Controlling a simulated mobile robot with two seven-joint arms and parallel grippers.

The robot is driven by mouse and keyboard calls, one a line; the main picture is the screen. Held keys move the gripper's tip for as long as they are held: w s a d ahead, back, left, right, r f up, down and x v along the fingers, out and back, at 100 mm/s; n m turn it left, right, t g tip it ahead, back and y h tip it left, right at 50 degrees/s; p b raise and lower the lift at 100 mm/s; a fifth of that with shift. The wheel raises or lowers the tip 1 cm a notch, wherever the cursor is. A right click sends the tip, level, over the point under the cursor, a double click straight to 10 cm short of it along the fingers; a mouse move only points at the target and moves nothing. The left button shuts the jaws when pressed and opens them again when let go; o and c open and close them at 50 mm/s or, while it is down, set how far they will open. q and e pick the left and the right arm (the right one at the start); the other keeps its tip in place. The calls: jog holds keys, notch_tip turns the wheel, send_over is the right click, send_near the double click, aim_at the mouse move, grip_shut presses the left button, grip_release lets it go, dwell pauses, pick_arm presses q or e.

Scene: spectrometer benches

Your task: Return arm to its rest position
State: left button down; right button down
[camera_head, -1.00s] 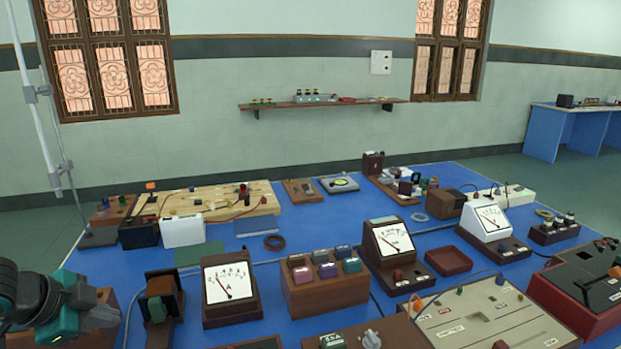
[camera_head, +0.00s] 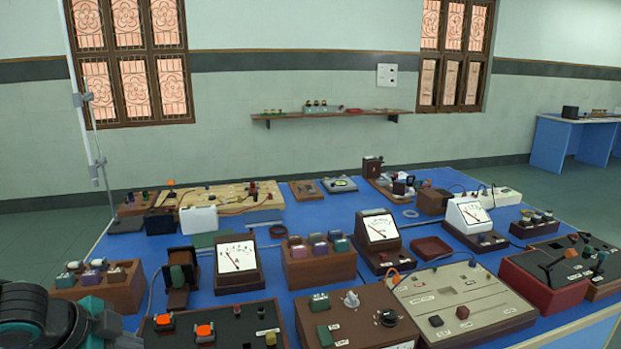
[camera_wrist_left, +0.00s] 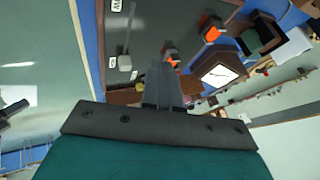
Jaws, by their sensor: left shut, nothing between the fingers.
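My left arm, dark with teal parts, comes in at the lower left corner of the head view, with its gripper (camera_head: 112,328) low beside the near left of the bench. In the left wrist view the gripper's grey fingers (camera_wrist_left: 163,78) are together, with nothing held between them. A dark control panel with orange knobs (camera_head: 178,327) lies close to the right of the gripper in the head view. My right arm and gripper are not in view.
The blue bench (camera_head: 300,214) is crowded with instruments. A white-faced meter (camera_head: 237,260), a wooden block with coloured caps (camera_head: 318,266) and a beige panel (camera_head: 462,298) stand near the front. A wall shelf (camera_head: 330,114) is behind. Floor shows at the right.

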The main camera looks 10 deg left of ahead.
pick_arm(q)
jog(key=s+d+f+n+g+h, duration=0.1)
jog(key=s+d+f, duration=0.2)
jog(key=d+f, duration=0.35)
jog(key=s+d+f, duration=0.3)
jog(key=d, duration=0.7)
jog(key=s+d+n+g+y, duration=0.2)
jog(key=s+d+n, duration=0.1)
jog(key=s+n, duration=0.5)
jog(key=w+d+f+t+h, duration=0.1)
jog(key=w+d+f+t, duration=0.1)
jog(key=w+f+t, duration=0.5)
jog(key=shift+w+d+f+m, duration=0.2)
jog(key=shift+f+m, duration=0.1)
jog(key=shift+f, duration=0.9)
